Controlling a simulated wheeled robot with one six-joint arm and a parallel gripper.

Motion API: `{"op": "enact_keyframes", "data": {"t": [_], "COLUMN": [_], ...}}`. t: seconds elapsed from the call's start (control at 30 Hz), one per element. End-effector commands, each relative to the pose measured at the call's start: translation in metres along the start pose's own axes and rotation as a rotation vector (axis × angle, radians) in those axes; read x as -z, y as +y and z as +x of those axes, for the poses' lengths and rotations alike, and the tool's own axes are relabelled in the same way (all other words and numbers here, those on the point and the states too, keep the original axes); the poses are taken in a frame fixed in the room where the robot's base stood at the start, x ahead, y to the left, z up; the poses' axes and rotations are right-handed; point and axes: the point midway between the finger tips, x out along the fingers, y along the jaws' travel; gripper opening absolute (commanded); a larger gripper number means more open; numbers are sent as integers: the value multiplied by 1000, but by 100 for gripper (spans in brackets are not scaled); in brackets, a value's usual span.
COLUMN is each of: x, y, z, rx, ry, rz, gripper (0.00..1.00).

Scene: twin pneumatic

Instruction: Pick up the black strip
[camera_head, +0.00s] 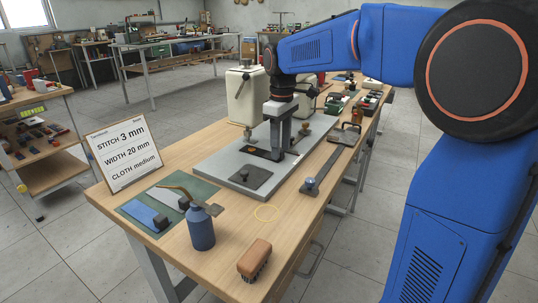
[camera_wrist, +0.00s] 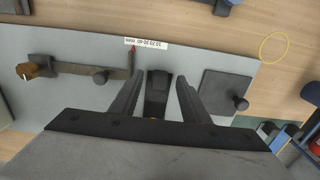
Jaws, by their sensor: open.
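A short black strip (camera_head: 264,154) with an orange mark lies on the grey plate (camera_head: 219,165). In the wrist view the black strip (camera_wrist: 157,88) stands between my two fingers, its lower end hidden by my gripper's body. My gripper (camera_head: 281,153) points down over the plate; in the wrist view my gripper (camera_wrist: 158,80) is open, with a gap showing on each side of the strip. I cannot tell how far the fingertips are above the plate.
A square dark plate with a knob (camera_wrist: 225,90) lies beside the strip. A dark bar (camera_wrist: 75,68) with knobs lies on the other side. A long dark bar (camera_head: 325,165) lies right of the plate.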

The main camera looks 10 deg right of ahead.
Motion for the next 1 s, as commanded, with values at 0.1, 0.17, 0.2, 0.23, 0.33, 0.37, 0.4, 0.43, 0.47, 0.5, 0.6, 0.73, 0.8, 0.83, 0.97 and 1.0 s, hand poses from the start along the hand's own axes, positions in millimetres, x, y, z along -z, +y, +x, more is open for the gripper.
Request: {"op": "enact_keyframes", "data": {"t": [0.1,0.17,0.2,0.23,0.33,0.37,0.4,0.43,0.47,0.5,0.6,0.73,0.8,0.83,0.97,1.0], "x": [0,0,0,0,0,0,0,0,0,0,0,0,0,0,0,0], "y": [0,0,0,0,0,0,0,0,0,0,0,0,0,0,-5,-8], "z": [8,10,10,10,10,10,10,10,10,10,10,10,9,9,4,1], "rx": [0,0,0,0,0,0,0,0,0,0,0,0,0,0,-1,-1], "ry": [0,0,0,0,0,0,0,0,0,0,0,0,0,0,1,1], "rz": [0,0,0,0,0,0,0,0,0,0,0,0,0,0,-1,-1], "gripper": [42,42,42,42,42,42,33,25,18,9,0,0,0,0,0,0]}}
